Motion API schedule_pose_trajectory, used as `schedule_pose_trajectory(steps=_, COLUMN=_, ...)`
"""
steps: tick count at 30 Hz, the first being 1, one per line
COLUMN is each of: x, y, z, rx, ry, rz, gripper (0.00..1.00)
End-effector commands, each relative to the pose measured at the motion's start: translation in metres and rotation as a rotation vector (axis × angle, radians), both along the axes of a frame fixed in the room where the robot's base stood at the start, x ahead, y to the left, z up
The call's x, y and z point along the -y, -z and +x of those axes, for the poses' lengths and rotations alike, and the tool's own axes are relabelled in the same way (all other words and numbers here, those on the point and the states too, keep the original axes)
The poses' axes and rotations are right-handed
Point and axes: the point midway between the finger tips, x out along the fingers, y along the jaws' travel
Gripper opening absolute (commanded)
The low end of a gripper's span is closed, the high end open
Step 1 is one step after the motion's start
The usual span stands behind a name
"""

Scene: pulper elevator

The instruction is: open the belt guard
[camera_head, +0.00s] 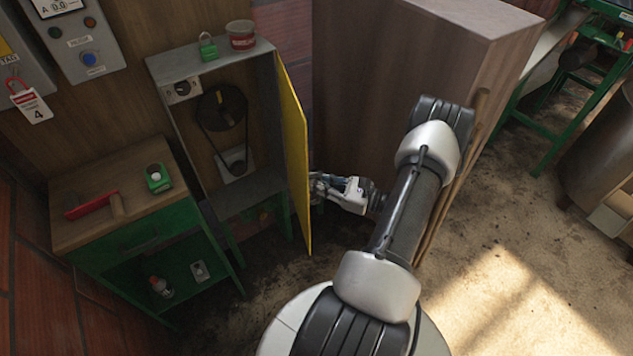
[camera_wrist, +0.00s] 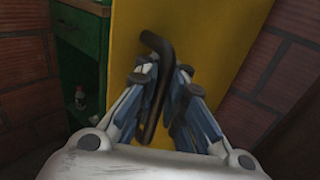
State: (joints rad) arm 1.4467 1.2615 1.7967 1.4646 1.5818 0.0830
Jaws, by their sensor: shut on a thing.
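The belt guard is a yellow door (camera_head: 293,150) on the right side of a grey cabinet (camera_head: 262,183). It stands swung out from the cabinet, seen nearly edge-on in the head view, with the belt and pulleys (camera_head: 222,108) exposed inside. In the wrist view the yellow panel (camera_wrist: 205,50) fills the middle. A dark bent handle (camera_wrist: 158,48) stands out from it between my fingers. My gripper (camera_wrist: 167,88) is shut on this handle. In the head view my gripper (camera_head: 322,187) is at the door's right side, and the handle is hidden there.
A green padlock (camera_head: 208,48) and a red-and-white tub (camera_head: 241,36) stand on the cabinet top. A green workbench (camera_head: 100,215) with a red-handled tool (camera_head: 92,206) is at left. A tall wooden box (camera_head: 400,80) stands behind my arm. Open floor lies at lower right.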

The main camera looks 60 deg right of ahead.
Motion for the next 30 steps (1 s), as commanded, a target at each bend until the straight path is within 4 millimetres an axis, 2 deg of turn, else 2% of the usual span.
schedule_pose_trajectory(steps=1, x=-0.005, y=0.004, z=-0.002, rx=-0.009, ry=-0.009, rz=0.013, gripper=0.00)
schedule_pose_trajectory(steps=2, x=-0.005, y=0.004, z=-0.002, rx=-0.009, ry=-0.009, rz=0.013, gripper=0.08)
schedule_pose_trajectory(steps=3, x=-0.005, y=0.004, z=-0.002, rx=-0.009, ry=-0.009, rz=0.013, gripper=0.11)
schedule_pose_trajectory(steps=12, x=-0.003, y=0.002, z=-0.001, rx=-0.005, ry=-0.008, rz=0.006, gripper=0.31)
schedule_pose_trajectory(steps=23, x=-0.001, y=0.001, z=-0.004, rx=-0.003, ry=-0.006, rz=0.002, gripper=0.31)
schedule_pose_trajectory(steps=26, x=0.002, y=0.001, z=-0.015, rx=-0.003, ry=-0.003, rz=0.002, gripper=0.31)
schedule_pose_trajectory(steps=30, x=0.009, y=0.001, z=-0.043, rx=-0.004, ry=0.000, rz=0.002, gripper=0.31)
